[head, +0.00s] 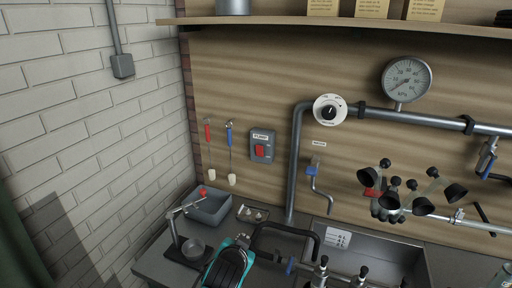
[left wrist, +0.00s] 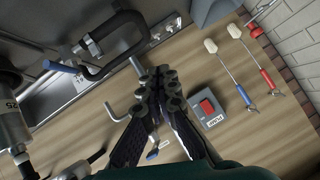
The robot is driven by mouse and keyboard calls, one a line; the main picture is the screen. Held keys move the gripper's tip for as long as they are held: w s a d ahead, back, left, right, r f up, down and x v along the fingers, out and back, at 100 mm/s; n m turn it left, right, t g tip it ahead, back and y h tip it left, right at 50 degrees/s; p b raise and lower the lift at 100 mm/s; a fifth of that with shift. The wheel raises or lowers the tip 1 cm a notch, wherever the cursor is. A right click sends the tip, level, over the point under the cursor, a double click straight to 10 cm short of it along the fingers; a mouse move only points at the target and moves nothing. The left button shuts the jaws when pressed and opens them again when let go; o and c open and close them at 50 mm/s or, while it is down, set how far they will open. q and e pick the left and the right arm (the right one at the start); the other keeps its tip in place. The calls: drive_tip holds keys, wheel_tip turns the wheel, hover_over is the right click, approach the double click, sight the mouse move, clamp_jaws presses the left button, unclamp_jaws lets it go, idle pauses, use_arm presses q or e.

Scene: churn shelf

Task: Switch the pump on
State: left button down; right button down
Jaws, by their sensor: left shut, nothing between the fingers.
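The pump switch is a grey box (head: 262,135) with a PUMP label and a red rocker (head: 259,151), fixed to the wooden wall. I cannot tell which way the rocker is set. In the left wrist view the box (left wrist: 222,115) appears upside down with its red rocker (left wrist: 207,106), just right of my fingers. My left gripper (head: 241,241) is at the bottom of the head view, below the box and apart from it. In the left wrist view its black fingers (left wrist: 158,82) are together and empty. My right gripper is not in view.
Brushes with red (head: 207,133) and blue (head: 229,134) handles hang left of the box. A grey pipe (head: 296,160) and a blue-handled tap (head: 312,171) are to its right.

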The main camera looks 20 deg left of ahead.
sight(259, 146)
use_arm(q)
drive_tip(key=w+a+r+m+t+h+p, duration=0.1)
drive_tip(key=w+a+r+m+t+p, duration=0.2)
drive_tip(key=w+m, duration=0.4)
drive_tip(key=w+a+r+m+t+h+p, duration=0.1)
drive_tip(key=w+a+r+m+t+p, duration=0.2)
drive_tip(key=w+a+r+m+t, duration=0.2)
wheel_tip(259, 146, up, 2)
drive_tip(key=w+m+t, duration=0.1)
drive_tip(key=w+m, duration=0.1)
drive_tip(key=m, duration=0.1)
drive_tip(key=shift+w+m+h+p, duration=0.25)
drive_tip(key=shift+m+h+p, duration=0.05)
drive_tip(key=shift+m+p, duration=0.1)
drive_tip(key=shift+r, duration=0.1)
drive_tip(key=w, duration=0.4)
drive_tip(key=w+r, duration=0.1)
drive_tip(key=w, duration=0.3)
drive_tip(key=w+r+b, duration=0.1)
drive_tip(key=w, duration=0.4)
drive_tip(key=shift+a, duration=0.4)
drive_tip(key=shift+w+r, duration=0.15)
drive_tip(key=shift+w, duration=0.3)
